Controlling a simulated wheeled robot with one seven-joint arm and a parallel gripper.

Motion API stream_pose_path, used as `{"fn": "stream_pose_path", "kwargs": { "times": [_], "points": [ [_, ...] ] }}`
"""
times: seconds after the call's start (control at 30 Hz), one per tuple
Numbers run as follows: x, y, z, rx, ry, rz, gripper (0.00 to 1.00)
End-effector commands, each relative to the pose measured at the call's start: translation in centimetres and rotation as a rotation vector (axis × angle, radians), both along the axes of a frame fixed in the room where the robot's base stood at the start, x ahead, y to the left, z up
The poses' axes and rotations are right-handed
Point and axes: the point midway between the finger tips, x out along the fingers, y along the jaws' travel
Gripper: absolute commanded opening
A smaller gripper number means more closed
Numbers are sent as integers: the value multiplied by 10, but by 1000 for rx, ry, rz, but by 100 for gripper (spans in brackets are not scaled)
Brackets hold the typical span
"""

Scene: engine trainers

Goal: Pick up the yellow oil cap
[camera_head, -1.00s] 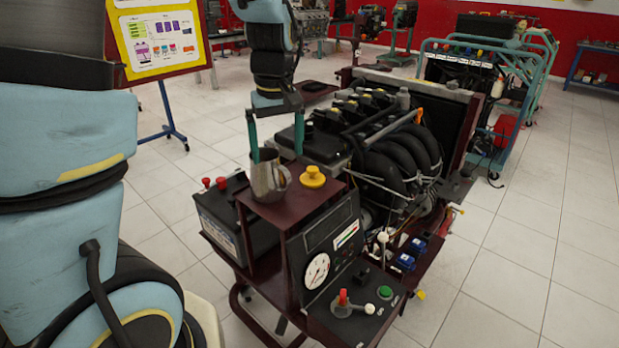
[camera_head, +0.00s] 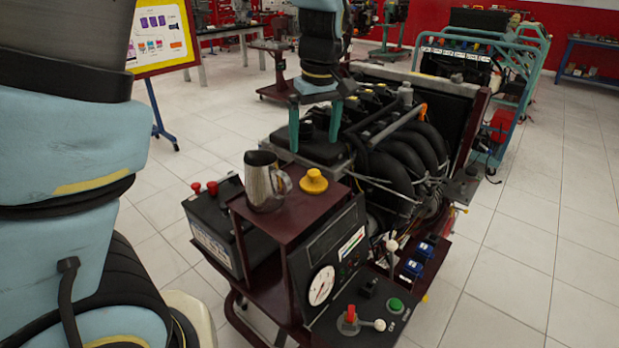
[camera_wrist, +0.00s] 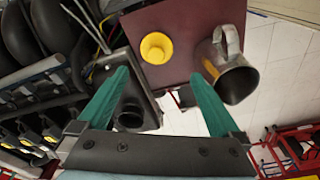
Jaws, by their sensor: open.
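The yellow oil cap (camera_head: 313,182) lies on the dark red top of the engine trainer's box (camera_head: 282,234), to the right of a metal pitcher (camera_head: 264,182). In the wrist view the cap (camera_wrist: 156,48) shows beyond the fingertips, between their lines. The pitcher (camera_wrist: 232,80) lies to its right there, near the right finger. My gripper (camera_head: 314,142) has its two green fingers spread, pointing down, with nothing between them. In the head view it appears above and behind the cap, apart from it. The fingers also show in the wrist view (camera_wrist: 162,80).
The engine (camera_head: 390,150) with black intake pipes stands behind the box. A battery (camera_head: 222,228) with red terminals sits to its left. A panel with a gauge (camera_head: 321,285) and levers is in front. Tiled floor is open on the right.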

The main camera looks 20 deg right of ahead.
Motion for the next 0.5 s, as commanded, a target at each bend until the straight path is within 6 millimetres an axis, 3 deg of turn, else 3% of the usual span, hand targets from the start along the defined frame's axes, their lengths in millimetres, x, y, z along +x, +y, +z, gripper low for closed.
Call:
{"fn": "stream_pose_path", "kwargs": {
  "times": [0.5],
  "points": [
    [5, -3, -55, 1, -1, 2, 100]
  ]
}}
